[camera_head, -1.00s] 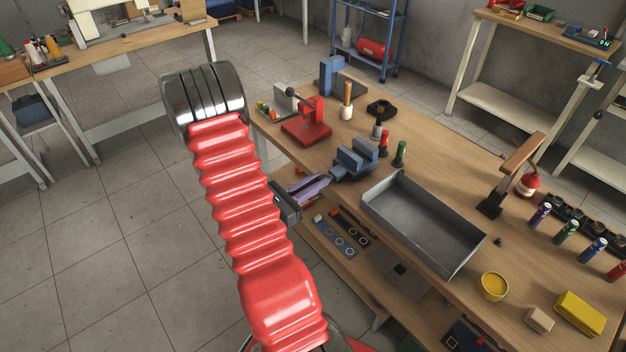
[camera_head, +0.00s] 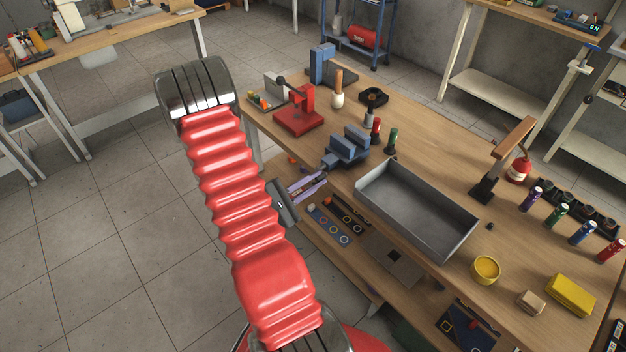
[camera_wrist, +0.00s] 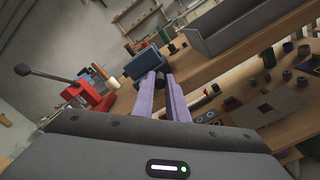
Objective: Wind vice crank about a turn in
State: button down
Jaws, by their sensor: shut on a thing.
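The blue vice (camera_head: 348,147) stands at the near edge of the wooden workbench, its screw end facing my arm. It also shows in the wrist view (camera_wrist: 143,63), just beyond my fingertips. My gripper (camera_head: 322,177), with pale purple fingers, reaches in from the left at the vice's screw end. In the wrist view the gripper (camera_wrist: 159,82) is shut on the dark crank handle (camera_wrist: 159,79), which sits between the two fingertips. The rest of the crank is mostly hidden by the fingers and vice.
A grey open tray (camera_head: 417,212) stands right of the vice. A red arbor press (camera_head: 298,112) stands to its left, and red and green bottles (camera_head: 391,141) behind it. A lower shelf (camera_head: 330,245) runs under the bench edge. Open floor lies left.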

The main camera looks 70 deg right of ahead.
dwell(0.4)
jog(key=c, duration=1.7)
grip_release()
jog(key=shift+c, duration=0.2)
jog(key=v, duration=1.3)
jog(key=shift+w+a, duration=0.2)
jog(key=shift+a, duration=0.15)
jog(key=shift+f, duration=0.1)
